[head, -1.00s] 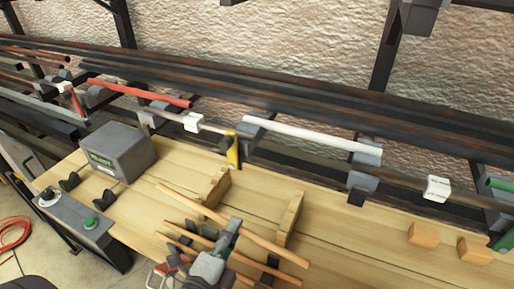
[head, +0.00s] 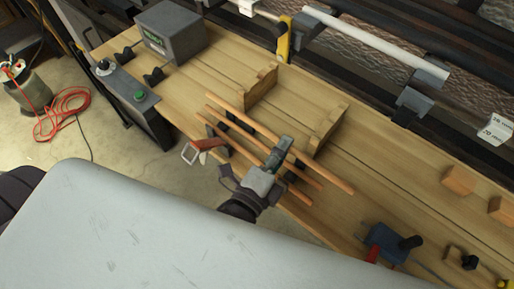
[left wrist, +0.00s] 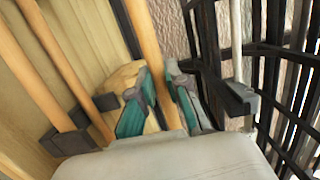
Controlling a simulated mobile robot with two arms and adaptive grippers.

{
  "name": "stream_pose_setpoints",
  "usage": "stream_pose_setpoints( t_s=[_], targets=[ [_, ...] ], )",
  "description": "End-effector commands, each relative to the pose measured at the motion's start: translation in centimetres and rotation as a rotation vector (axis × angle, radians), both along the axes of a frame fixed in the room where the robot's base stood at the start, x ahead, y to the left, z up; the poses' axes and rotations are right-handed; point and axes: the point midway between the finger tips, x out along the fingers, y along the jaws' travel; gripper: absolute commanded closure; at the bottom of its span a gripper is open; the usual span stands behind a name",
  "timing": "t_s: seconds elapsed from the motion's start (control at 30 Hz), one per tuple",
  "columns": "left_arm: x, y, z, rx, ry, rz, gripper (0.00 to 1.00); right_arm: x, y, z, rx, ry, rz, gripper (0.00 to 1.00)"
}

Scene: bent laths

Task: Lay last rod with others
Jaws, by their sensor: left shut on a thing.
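My left gripper (head: 277,153) is shut on an orange-brown rod (head: 328,175) near its middle. In the left wrist view this held rod (left wrist: 145,38) passes between the teal-padded fingers. Two more rods (head: 307,178) lie roughly parallel to it on the near side, at the bench's front edge, on dark supports (head: 220,151). They also show in the left wrist view (left wrist: 62,65), left of the gripper. The gripper hides the middle of the rods in the head view. I cannot tell whether the held rod touches a support. My right gripper is not in view.
Two notched wooden blocks (head: 327,130) stand on the bench (head: 375,165) just behind the rods. A grey box (head: 172,32) stands at the back left. A blue tool (head: 386,243) and small wooden blocks (head: 458,180) are at the right. A red handle (head: 205,145) is near the rods' left ends.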

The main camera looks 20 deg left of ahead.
Motion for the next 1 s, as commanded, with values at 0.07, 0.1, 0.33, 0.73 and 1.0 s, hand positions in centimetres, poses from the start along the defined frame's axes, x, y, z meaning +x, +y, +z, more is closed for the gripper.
stream_pose_setpoints(
  t_s=[0.07,0.1,0.33,0.73,1.0],
  targets=[
    [0.7,1.7,-1.4,0.007,-0.002,-0.002,1.0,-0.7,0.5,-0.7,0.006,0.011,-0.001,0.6],
    [1.0,2.5,-1.9,0.005,-0.001,-0.002,1.0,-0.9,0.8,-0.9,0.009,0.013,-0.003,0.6],
    [2.0,5.2,-3.5,0.0,-0.001,-0.001,1.0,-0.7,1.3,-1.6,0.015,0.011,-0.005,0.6],
    [2.1,5.4,-7.8,-0.002,0.001,-0.001,1.0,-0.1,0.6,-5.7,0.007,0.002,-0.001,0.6],
    [2.1,5.4,-7.5,-0.002,0.0,0.0,1.0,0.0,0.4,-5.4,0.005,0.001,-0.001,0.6]
  ],
)
